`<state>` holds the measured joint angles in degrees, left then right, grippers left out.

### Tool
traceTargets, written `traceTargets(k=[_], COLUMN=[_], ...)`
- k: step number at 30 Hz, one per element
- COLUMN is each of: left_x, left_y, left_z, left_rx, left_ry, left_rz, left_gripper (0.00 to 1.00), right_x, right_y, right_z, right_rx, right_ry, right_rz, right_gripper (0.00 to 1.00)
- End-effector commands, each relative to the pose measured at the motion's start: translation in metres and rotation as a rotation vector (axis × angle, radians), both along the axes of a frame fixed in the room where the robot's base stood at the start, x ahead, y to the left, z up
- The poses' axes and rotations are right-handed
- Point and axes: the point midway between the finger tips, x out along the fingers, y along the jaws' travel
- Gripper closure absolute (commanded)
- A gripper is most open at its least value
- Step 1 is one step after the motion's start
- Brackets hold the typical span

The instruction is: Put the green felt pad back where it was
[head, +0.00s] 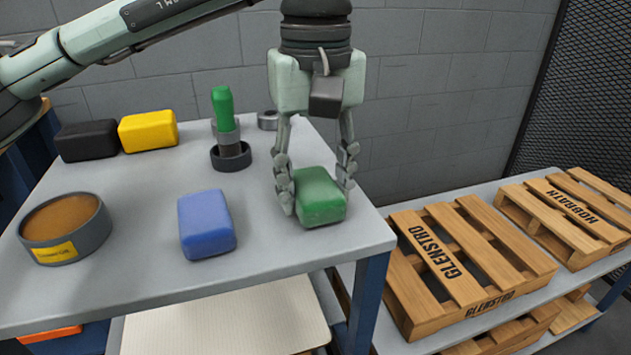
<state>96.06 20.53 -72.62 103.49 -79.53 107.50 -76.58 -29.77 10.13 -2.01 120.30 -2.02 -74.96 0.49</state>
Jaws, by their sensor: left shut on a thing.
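The green felt pad (320,197) is a rounded green block at the right front part of the grey table. My left gripper (315,190) comes down from above, with one finger on each side of the pad, and is shut on it. The pad looks close to the tabletop; I cannot tell whether it touches it. My right gripper is not in view.
A blue block (206,223) lies left of the green pad. Yellow (148,130) and black (87,140) blocks lie at the back left. A green-handled tool (224,109) stands in a dark ring, and a round tub (65,228) is front left. Wooden pallets (458,258) lie right.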

Motion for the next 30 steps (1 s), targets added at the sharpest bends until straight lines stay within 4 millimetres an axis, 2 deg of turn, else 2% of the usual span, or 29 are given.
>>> traceTargets(k=[4, 5, 9, 20, 22, 26, 30], left_x=[0.000, 0.000, 0.000, 0.000, 0.000, 0.001, 0.001], left_y=[0.000, 0.000, 0.000, 0.000, 0.000, -0.001, -0.001], left_z=[-0.003, -0.002, -0.002, 0.001, 0.005, 0.028, 0.060], left_rx=[0.000, 0.000, 0.000, 0.000, -0.001, -0.001, -0.001], left_ry=[0.000, 0.000, 0.000, 0.000, -0.001, -0.003, -0.003], left_rz=[0.000, 0.000, 0.000, 0.000, 0.000, 0.001, 0.000], left_gripper=[0.84, 0.52, 0.34, 0.33, 0.33, 0.33, 0.33], right_x=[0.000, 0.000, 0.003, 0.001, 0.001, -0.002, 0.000], right_y=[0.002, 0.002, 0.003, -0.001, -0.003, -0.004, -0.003], right_z=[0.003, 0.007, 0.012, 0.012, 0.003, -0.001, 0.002], right_rx=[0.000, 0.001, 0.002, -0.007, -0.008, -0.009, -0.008], right_ry=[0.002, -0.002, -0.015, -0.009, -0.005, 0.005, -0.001], right_rz=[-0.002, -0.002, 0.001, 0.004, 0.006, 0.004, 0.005], right_gripper=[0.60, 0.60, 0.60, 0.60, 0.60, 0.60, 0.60])
